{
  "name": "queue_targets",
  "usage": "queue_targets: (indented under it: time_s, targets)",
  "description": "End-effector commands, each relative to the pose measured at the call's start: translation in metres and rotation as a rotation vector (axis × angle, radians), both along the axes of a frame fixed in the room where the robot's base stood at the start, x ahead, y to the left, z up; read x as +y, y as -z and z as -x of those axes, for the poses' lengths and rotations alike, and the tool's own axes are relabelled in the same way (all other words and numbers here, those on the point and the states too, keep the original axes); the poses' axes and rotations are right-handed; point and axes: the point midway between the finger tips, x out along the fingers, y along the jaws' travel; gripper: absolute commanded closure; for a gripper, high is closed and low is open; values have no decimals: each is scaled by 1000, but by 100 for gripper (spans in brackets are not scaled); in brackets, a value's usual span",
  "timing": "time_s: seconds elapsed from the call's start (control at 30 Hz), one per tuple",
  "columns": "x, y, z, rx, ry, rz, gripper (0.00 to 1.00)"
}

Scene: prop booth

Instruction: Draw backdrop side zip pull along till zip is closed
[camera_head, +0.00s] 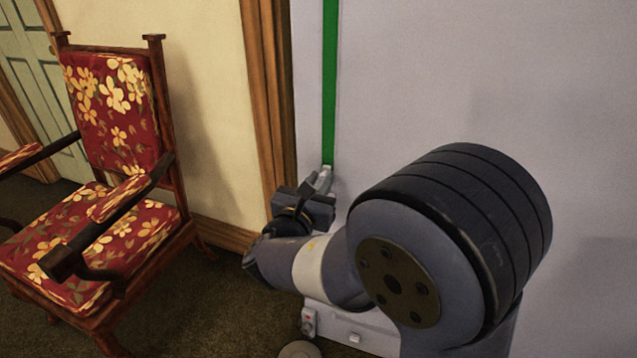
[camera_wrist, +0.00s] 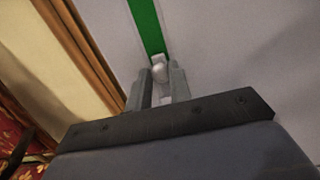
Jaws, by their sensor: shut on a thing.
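The backdrop (camera_head: 420,70) is a pale grey upright panel. A green strip (camera_head: 330,80) runs straight down it near its left side and ends at the zip pull. The pale zip pull (camera_head: 327,170) sits at the strip's lower end. In the wrist view the green strip (camera_wrist: 146,25) meets the light grey zip pull (camera_wrist: 159,66). My gripper (camera_head: 318,184) is at the pull, its fingers closed on it; in the wrist view the fingers (camera_wrist: 160,82) stand on either side of it. My arm hides part of the backdrop below.
A wooden armchair (camera_head: 118,130) with red floral upholstery stands at the left. A wooden door frame (camera_head: 268,100) runs beside the backdrop's left edge. Dark carpet (camera_head: 215,305) lies open between chair and backdrop. The panel right of the strip is bare.

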Motion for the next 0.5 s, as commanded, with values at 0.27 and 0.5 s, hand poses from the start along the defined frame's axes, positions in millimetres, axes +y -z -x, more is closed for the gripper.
queue_targets:
  time_s: [0.27, 0.5]
  targets:
    - [0, 0, 0, 0, -1, 0, 100]
    - [0, -2, 0, 0, -1, 0, 100]
